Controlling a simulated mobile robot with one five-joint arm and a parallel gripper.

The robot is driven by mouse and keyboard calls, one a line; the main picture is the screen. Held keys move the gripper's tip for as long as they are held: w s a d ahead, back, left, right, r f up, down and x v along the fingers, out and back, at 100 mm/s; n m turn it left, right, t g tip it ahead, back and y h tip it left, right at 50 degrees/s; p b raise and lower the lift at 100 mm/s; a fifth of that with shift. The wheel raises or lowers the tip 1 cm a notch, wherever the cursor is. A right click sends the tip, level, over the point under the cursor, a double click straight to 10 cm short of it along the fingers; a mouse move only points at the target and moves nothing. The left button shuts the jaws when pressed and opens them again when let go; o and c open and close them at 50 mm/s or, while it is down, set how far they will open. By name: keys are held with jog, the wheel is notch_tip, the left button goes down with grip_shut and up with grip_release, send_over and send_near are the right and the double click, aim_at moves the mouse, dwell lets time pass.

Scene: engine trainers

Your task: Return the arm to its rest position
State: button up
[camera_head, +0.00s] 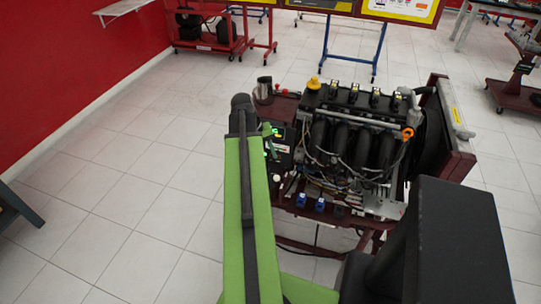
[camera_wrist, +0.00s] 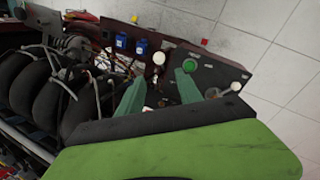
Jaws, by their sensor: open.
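My green arm (camera_head: 248,215) stretches forward from the bottom middle of the head view, its dark end beside the left side of the engine trainer (camera_head: 350,145). In the wrist view my gripper (camera_wrist: 160,77) shows two green fingers set apart, with nothing held between them. Beyond the fingers lies the trainer's dark panel (camera_wrist: 195,57), with a white knob, a green button and blue connectors. Whether the fingers touch the panel I cannot tell. In the head view the fingers are mostly hidden by the arm.
The engine trainer, with black intake pipes and a radiator (camera_head: 446,125), stands right of my arm. A metal jug (camera_head: 264,90) stands at its far left corner. Tiled floor (camera_head: 120,215) is open on the left, up to a red wall (camera_head: 60,70). Other stands are behind.

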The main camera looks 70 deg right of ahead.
jog(key=shift+r, duration=0.1)
dwell(0.4)
jog(key=w+a+n+t+h, duration=0.15)
jog(key=w+a+n, duration=0.55)
jog(key=w+a, duration=1.7)
jog(key=w+a+n+t+y, duration=0.1)
jog(key=w+a+n, duration=0.1)
jog(key=a, duration=1.3)
jog(key=w+a+f+n+t+y, duration=0.1)
jog(key=w+a, duration=0.4)
jog(key=a, duration=1.1)
jog(key=shift+a+n+y, duration=0.2)
jog(key=shift+n+y, duration=0.15)
jog(key=shift+n, duration=0.55)
jog(key=shift+w, duration=0.3)
jog(key=shift+c, duration=0.6)
